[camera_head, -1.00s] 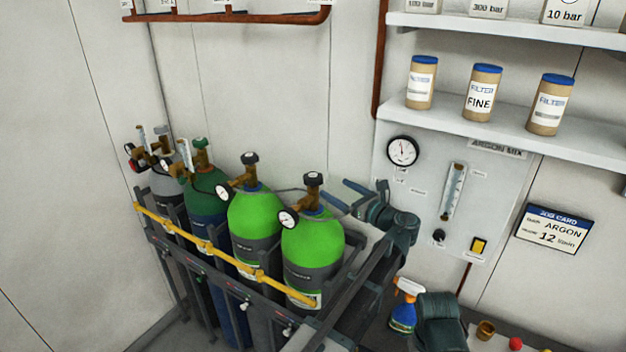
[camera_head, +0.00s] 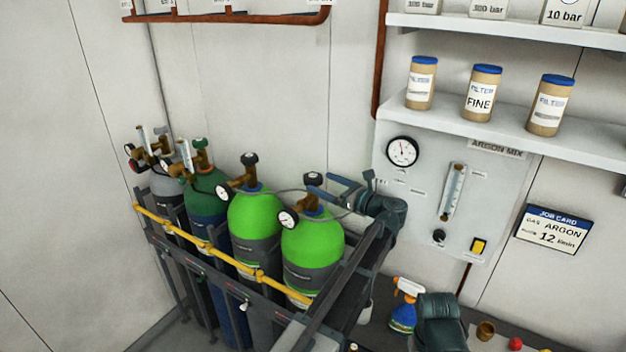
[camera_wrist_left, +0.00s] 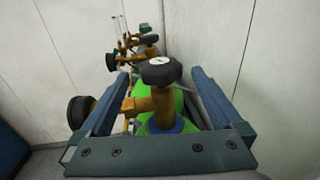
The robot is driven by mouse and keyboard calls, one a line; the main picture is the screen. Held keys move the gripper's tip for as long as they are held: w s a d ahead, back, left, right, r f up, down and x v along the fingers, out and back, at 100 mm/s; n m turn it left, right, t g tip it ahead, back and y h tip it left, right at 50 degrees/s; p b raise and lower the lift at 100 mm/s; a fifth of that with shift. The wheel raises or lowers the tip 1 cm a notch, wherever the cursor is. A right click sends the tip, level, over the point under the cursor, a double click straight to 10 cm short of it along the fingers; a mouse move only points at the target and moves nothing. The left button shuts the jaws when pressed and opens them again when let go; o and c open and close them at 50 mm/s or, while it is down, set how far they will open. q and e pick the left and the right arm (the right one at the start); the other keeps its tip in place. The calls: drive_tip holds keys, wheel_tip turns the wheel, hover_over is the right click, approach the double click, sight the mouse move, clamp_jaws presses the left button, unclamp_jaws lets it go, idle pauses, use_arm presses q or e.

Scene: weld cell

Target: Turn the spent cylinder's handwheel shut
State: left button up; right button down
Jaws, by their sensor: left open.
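Two bright green cylinders stand in the rack; the near one (camera_head: 312,245) has a brass valve, a gauge (camera_head: 288,218) and a black handwheel (camera_head: 313,179). The other green cylinder (camera_head: 254,217) has its own handwheel (camera_head: 249,158). I cannot tell from labels which is spent. My left gripper (camera_head: 321,185) is open at the near cylinder's handwheel. In the left wrist view, that black-rimmed handwheel (camera_wrist_left: 160,70) with a pale top mark lies between the spread blue fingers (camera_wrist_left: 161,78), with gaps on both sides. My right gripper is not in view.
A dark green-blue cylinder (camera_head: 206,204) and a grey one (camera_head: 165,188) stand further left. A yellow bar (camera_head: 210,247) crosses the rack's front. The gauge panel (camera_head: 420,205) and a shelf (camera_head: 500,125) with filter cans are right. A spray bottle (camera_head: 404,312) stands below.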

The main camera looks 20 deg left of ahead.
sight(315, 184)
use_arm(q)
drive_tip(key=shift+x, duration=2.35)
drive_tip(key=c, duration=1.3)
drive_tip(key=shift+s+t, duration=0.1)
drive_tip(key=shift+t, duration=0.2)
drive_tip(key=m+t+h, duration=0.1)
drive_tip(key=m+t, duration=0.1)
drive_tip(key=t, duration=0.1)
drive_tip(key=shift+s+m+h, duration=0.2)
drive_tip(key=shift+m+h, duration=0.2)
drive_tip(key=shift+w+m+t+h, duration=0.15)
drive_tip(key=shift+m+t+h, duration=1)
drive_tip(key=shift+t, duration=0.25)
drive_tip(key=shift+w+m+t+h, duration=0.1)
drive_tip(key=shift+m+t+h, duration=1)
drive_tip(key=shift+t, duration=0.3)
drive_tip(key=shift+h, duration=0.25)
